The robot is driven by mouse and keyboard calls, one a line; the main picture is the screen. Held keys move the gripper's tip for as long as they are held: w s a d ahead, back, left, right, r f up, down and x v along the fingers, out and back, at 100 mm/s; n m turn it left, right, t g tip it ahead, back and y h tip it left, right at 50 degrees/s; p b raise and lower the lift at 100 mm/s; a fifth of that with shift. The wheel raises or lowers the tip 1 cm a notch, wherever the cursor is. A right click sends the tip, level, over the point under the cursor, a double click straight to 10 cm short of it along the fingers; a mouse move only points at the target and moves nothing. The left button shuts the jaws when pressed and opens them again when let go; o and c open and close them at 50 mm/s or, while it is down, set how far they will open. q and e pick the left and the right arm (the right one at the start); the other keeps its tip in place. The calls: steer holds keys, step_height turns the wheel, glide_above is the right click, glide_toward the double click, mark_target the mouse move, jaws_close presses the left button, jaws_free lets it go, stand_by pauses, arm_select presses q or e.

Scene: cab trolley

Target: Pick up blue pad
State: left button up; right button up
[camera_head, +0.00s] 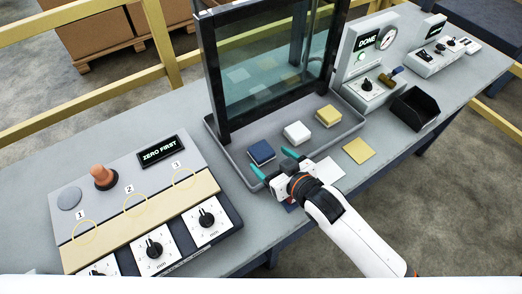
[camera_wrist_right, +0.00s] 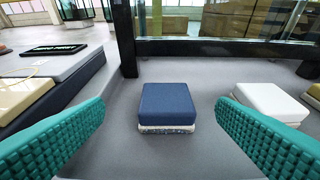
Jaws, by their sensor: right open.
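The blue pad (camera_head: 261,152) lies on the grey tray (camera_head: 228,160) in front of the glass frame. In the right wrist view the blue pad (camera_wrist_right: 167,106) sits on a pale speckled base, centred ahead between my fingers. My right gripper (camera_head: 273,163) is open, with its teal fingers just short of the pad and pointing at it. In the right wrist view the two fingers of my right gripper (camera_wrist_right: 160,135) stand wide apart and touch nothing that I can see. My left gripper is in neither view.
A white pad (camera_head: 297,133) and a yellow pad (camera_head: 328,116) lie to the right on the same tray. The glass frame (camera_head: 208,75) stands behind them. The dial panel (camera_head: 130,205) is at left. A black bin (camera_head: 413,108) is at right.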

mark_target(263, 152)
steer(key=x, duration=0.5)
steer(key=shift+w+d+f, duration=0.15)
steer(key=shift+w+f, duration=0.2)
steer(key=shift+s, duration=0.1)
steer(key=shift+c, duration=0.3)
steer(key=c, duration=1)
